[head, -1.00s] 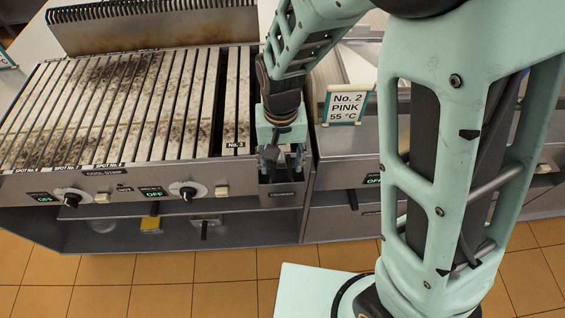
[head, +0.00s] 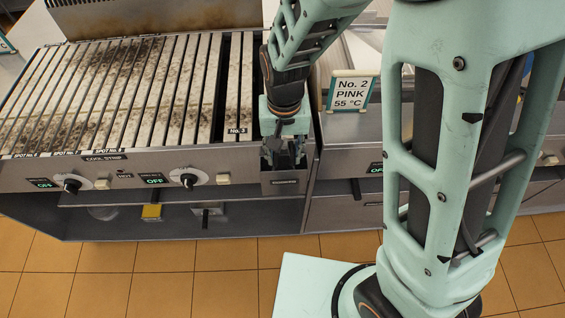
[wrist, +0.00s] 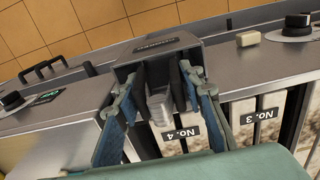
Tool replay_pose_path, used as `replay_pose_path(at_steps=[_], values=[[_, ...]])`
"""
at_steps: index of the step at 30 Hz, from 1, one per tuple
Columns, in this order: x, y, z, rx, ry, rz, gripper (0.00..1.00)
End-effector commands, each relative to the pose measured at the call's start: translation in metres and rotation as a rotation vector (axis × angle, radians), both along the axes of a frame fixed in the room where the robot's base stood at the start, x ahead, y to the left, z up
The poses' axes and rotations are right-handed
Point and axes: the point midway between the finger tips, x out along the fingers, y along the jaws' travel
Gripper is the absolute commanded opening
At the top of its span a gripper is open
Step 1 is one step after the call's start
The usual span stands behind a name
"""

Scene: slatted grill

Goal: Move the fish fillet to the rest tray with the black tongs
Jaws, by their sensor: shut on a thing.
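My gripper (head: 285,158) points down into a small metal holder (head: 284,186) on the grill's front edge, right of the dark gap beside the No. 3 slats. In the wrist view its two fingers (wrist: 160,112) stand either side of dark upright pieces, which look like the black tongs (wrist: 186,88), standing in the holder. The gripper is shut on them. A grey ridged piece shows between the dark pieces. I cannot make out the fish fillet in either view. I cannot identify the rest tray.
The slatted grill (head: 110,95) fills the left, with brown stains on its slats. Knobs (head: 188,180) stick out of its front panel. A sign reading "No. 2 PINK 55 °C" (head: 352,91) stands right of my gripper. Tiled floor (head: 180,270) lies in front.

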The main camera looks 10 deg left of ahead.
Motion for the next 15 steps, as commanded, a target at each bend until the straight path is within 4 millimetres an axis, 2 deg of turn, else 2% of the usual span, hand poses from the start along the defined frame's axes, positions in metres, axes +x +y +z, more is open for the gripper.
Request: replay_pose_path(at_steps=[1,3,15], values=[[0.0,0.0,0.002,0.0,0.0,0.0,0.23],[0.0,0.0,0.007,0.0,-0.001,0.0,0.13],[0.0,0.0,0.039,0.0,0.0,0.0,0.13]])
